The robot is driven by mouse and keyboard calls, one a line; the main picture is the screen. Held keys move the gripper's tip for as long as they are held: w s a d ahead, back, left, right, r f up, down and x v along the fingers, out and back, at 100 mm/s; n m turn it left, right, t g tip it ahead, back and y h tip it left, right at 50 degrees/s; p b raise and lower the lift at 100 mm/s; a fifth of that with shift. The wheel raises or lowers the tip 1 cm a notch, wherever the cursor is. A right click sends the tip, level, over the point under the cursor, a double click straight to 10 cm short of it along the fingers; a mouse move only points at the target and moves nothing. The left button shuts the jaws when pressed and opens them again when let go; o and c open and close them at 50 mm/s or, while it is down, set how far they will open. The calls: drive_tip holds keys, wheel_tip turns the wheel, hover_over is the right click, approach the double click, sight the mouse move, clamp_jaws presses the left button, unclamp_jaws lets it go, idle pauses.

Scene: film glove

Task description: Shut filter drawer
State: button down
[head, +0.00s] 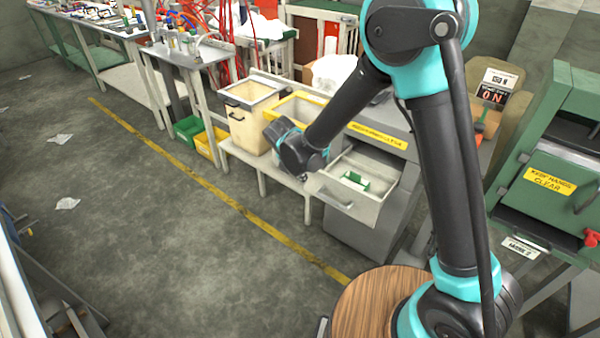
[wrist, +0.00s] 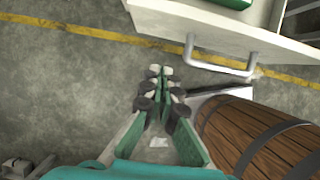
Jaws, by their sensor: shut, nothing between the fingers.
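The filter drawer (head: 352,200) is a pale drawer standing open from the grey cabinet (head: 380,155), with a green and white item (head: 354,181) lying inside. In the wrist view, the drawer front (wrist: 215,28) crosses the top, with its bar handle (wrist: 222,66) facing my side. My gripper (head: 303,177) is beside the drawer's left front corner in the head view. In the wrist view my gripper (wrist: 160,72) has its fingers together and empty, left of the handle and apart from it. My wrist partly hides the gripper in the head view.
A bench left of the drawer holds a cream bin (head: 248,122) and a yellow-rimmed bin (head: 296,108). Green and yellow crates (head: 208,143) sit below. A green machine (head: 555,170) stands at right. The floor in front is open, crossed by a yellow line (head: 240,208).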

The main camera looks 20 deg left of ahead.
sight(312, 176)
drive_tip(key=shift+w+d+f, duration=0.35)
drive_tip(key=shift+w+f, duration=0.25)
drive_tip(key=shift+w, duration=0.25)
drive_tip(key=shift+w+d+f, duration=0.3)
drive_tip(key=shift+w+f, duration=0.3)
drive_tip(key=shift+w, duration=0.3)
drive_tip(key=shift+w+d+f, duration=0.35)
drive_tip(key=shift+w+f, duration=0.25)
drive_tip(key=shift+w, duration=0.25)
drive_tip(key=w+d, duration=0.3)
drive_tip(key=w, duration=0.6)
drive_tip(key=w+d, duration=0.3)
drive_tip(key=w, duration=0.6)
drive_tip(key=shift+w+d, duration=0.3)
drive_tip(key=shift+d, duration=0.1)
drive_tip(key=shift+s, duration=0.1)
